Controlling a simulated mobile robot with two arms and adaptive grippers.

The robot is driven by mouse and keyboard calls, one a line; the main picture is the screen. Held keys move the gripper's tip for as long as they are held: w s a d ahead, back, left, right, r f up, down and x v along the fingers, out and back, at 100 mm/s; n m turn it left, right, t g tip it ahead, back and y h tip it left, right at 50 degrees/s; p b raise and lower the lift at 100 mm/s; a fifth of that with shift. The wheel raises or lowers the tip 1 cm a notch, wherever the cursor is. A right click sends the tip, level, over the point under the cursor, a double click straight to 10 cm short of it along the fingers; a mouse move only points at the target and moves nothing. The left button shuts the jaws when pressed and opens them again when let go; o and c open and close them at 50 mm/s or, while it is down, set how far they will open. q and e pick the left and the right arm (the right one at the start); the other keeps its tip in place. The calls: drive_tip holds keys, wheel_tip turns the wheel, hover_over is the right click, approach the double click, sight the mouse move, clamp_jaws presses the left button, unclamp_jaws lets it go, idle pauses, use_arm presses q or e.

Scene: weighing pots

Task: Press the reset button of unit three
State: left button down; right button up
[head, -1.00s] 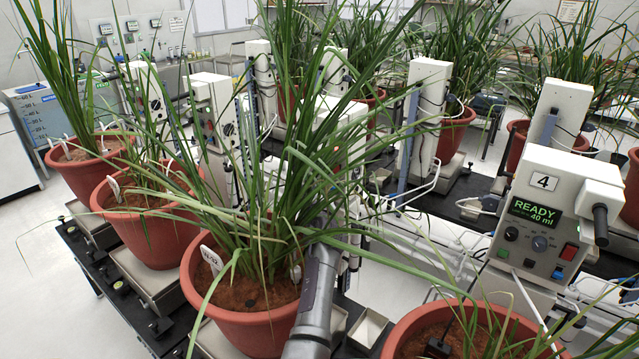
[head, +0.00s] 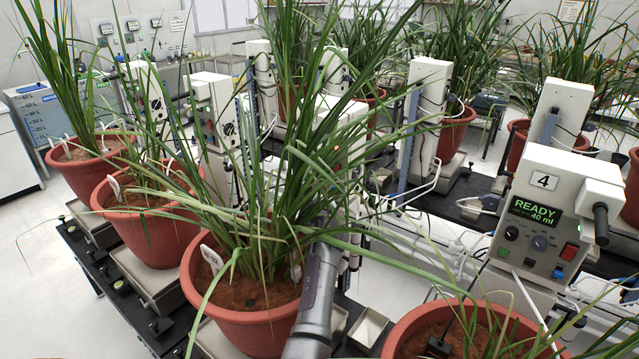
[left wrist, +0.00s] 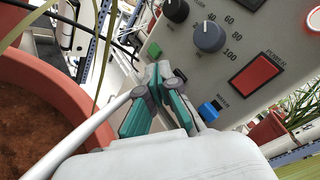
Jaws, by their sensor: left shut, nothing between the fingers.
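In the head view the unit behind the front plant (head: 265,215) is mostly hidden by leaves, so its number and panel are not readable. My left arm reaches up into these leaves, and its gripper is hidden there. In the left wrist view my left gripper (left wrist: 158,72) is shut and empty, its fingertips in front of the lower edge of a grey control panel (left wrist: 215,65). A green button (left wrist: 154,50) is just beyond the tips. A blue button (left wrist: 208,112) is right of the fingers, below a red power switch (left wrist: 257,81). Contact cannot be told.
Unit 4 (head: 543,183) stands at the right, its display reading READY 40 ml. Terracotta pots (head: 235,325) line the black bench. In the left wrist view a pot (left wrist: 50,75) and a pale tube (left wrist: 85,140) are close on the left.

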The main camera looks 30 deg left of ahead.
use_arm(q)
drive_tip(key=shift+w, duration=0.4)
drive_tip(key=shift+w+b, duration=0.15)
drive_tip(key=shift+b, duration=0.15)
drive_tip(key=shift+w, duration=0.2)
idle(0.3)
drive_tip(key=shift+s+r+p, duration=0.1)
drive_tip(key=shift+s+p, duration=0.4)
drive_tip(key=shift+p, duration=0.05)
drive_tip(key=shift+s, duration=0.35)
